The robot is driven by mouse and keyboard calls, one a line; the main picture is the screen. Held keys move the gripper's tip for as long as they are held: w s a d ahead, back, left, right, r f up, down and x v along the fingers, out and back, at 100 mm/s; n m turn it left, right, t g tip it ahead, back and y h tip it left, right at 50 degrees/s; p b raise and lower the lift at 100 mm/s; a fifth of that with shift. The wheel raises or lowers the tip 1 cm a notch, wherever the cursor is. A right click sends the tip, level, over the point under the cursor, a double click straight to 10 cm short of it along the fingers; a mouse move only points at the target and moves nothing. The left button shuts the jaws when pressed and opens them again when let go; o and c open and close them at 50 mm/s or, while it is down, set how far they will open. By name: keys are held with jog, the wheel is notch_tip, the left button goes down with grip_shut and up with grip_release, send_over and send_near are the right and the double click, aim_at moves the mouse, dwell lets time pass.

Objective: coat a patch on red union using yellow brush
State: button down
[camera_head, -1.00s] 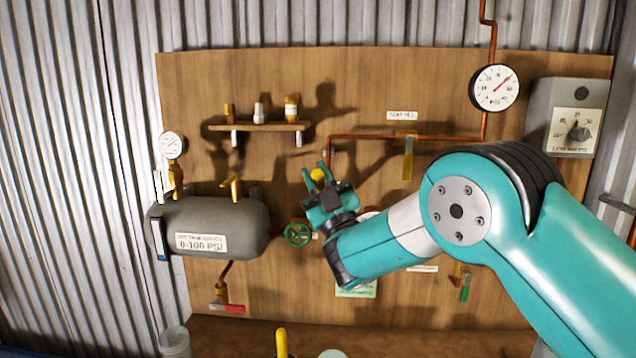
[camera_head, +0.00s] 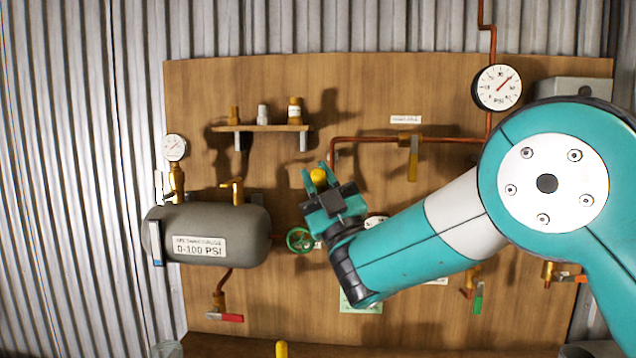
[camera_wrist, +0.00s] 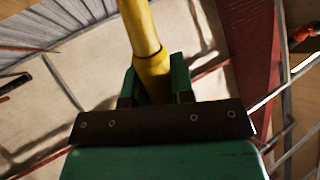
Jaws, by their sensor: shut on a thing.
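My gripper (camera_head: 318,182) is shut on the yellow brush, whose yellow end (camera_head: 319,176) shows between the teal fingers in the head view. In the wrist view the yellow handle (camera_wrist: 147,45) runs up from between the fingers and out of the top edge; its bristles are not visible. In the head view the gripper is in front of the wooden board, up and right of the green wheel valve. I cannot make out a red union for certain. My forearm hides part of the board's right half.
The wooden board (camera_head: 380,80) carries a grey tank (camera_head: 210,248), a shelf (camera_head: 262,128) with small fittings, copper pipes, a large gauge (camera_head: 497,87), a green wheel valve (camera_head: 299,240) and a red-handled valve (camera_head: 225,317). Another yellow handle (camera_head: 281,349) stands at the bottom edge.

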aim_at(316, 182)
jog(key=shift+s+a+f+b, duration=0.1)
jog(key=shift+s+f+b, duration=0.1)
jog(key=shift+s+b, duration=0.7)
jog(key=shift+s+r+b, duration=0.15)
jog(key=shift+s+b, duration=0.45)
jog(key=shift+b, duration=0.4)
